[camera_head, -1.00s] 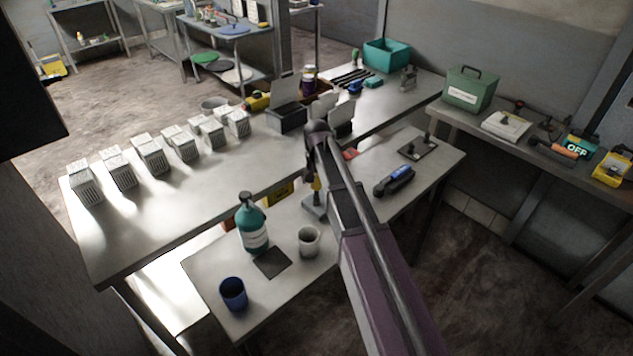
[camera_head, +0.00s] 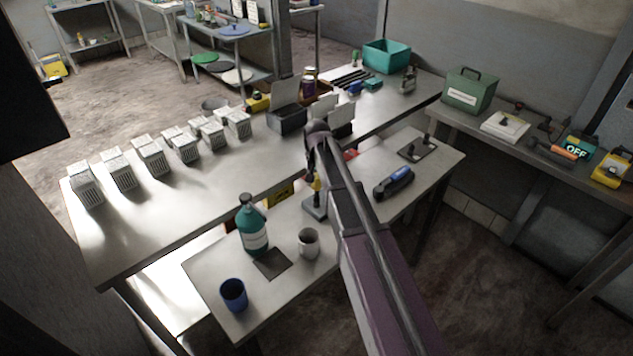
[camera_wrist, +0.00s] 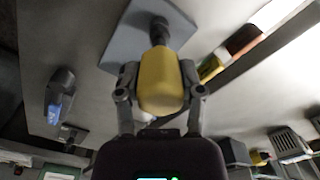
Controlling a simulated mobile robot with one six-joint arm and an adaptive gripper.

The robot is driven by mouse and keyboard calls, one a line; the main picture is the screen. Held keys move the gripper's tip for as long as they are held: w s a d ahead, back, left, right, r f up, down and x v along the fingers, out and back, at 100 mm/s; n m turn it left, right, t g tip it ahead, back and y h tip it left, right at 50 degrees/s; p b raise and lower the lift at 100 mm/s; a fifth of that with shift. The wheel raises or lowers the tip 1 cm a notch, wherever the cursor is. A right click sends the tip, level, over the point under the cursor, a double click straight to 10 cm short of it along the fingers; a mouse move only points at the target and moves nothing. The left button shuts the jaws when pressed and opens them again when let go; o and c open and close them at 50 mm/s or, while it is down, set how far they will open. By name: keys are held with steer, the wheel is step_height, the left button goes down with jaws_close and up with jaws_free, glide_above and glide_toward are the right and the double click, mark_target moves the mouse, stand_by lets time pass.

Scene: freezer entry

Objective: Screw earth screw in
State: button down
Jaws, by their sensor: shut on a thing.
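The earth screw has a yellow handle (camera_wrist: 161,82) with a dark shaft (camera_wrist: 158,32) that meets a grey base plate (camera_wrist: 128,38) in the wrist view. My gripper (camera_wrist: 160,88) is shut on the yellow handle, one finger on each side. In the head view the grey base (camera_head: 314,208) sits on the front table, with the yellow handle (camera_head: 317,184) upright above it. My arm hides part of the handle and my fingers there. The threads are too small to see.
A dark blue-marked tool (camera_head: 393,183) lies to the right. Several ribbed blocks (camera_head: 152,157) line the table behind.

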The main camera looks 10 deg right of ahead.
steer(key=shift+r+p, duration=2.5)
steer(key=shift+r, duration=0.2)
steer(key=shift+f+b, duration=0.65)
